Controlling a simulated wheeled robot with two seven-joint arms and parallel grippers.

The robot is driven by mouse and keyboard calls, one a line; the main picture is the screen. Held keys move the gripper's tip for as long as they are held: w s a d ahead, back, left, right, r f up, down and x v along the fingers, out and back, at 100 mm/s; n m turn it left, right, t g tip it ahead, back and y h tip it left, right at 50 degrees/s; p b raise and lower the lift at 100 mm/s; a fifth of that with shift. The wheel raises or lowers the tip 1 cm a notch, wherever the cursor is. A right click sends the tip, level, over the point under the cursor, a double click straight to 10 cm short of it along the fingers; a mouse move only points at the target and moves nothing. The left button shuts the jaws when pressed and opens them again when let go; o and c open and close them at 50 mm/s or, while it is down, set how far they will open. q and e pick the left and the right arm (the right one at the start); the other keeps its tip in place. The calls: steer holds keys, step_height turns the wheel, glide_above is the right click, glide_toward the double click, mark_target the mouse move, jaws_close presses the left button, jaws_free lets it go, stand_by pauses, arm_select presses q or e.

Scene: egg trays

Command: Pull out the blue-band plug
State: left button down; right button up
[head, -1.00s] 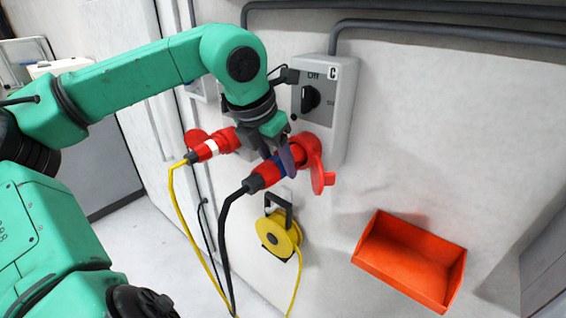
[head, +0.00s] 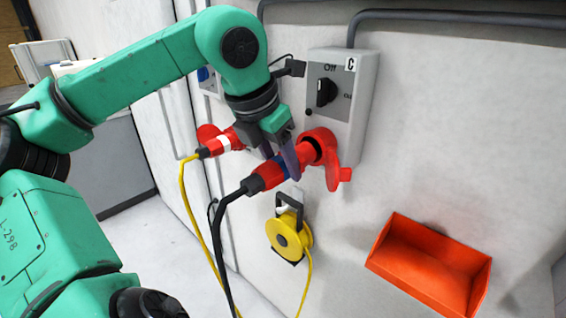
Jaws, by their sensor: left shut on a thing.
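The blue-band plug (head: 269,176) is red with a blue ring and a black cable at its rear. My left gripper (head: 283,160) is shut on it, its fingers crossing the plug near the blue band. The plug points up and right at the red socket (head: 329,158) under switch box C. The socket's round mouth now shows, with its red lid hanging open at the right. The plug's front end is at the mouth; I cannot tell if its tip is still inside. A white-band plug (head: 222,143) with a yellow cable is in the socket to the left. My right gripper is not in view.
Switch box C (head: 360,90) has its black knob by "Off". A yellow cable reel (head: 283,238) hangs below the plug. An orange-red bin (head: 430,255) is on the wall at lower right. The wall between socket and bin is bare.

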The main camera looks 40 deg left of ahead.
mark_target(254, 176)
arm_select(q)
steer(key=shift+s+f+b, duration=0.1)
steer(key=shift+s+b, duration=0.6)
steer(key=shift+b, duration=0.2)
steer(key=s+b, duration=0.3)
steer(key=shift+s, duration=0.85)
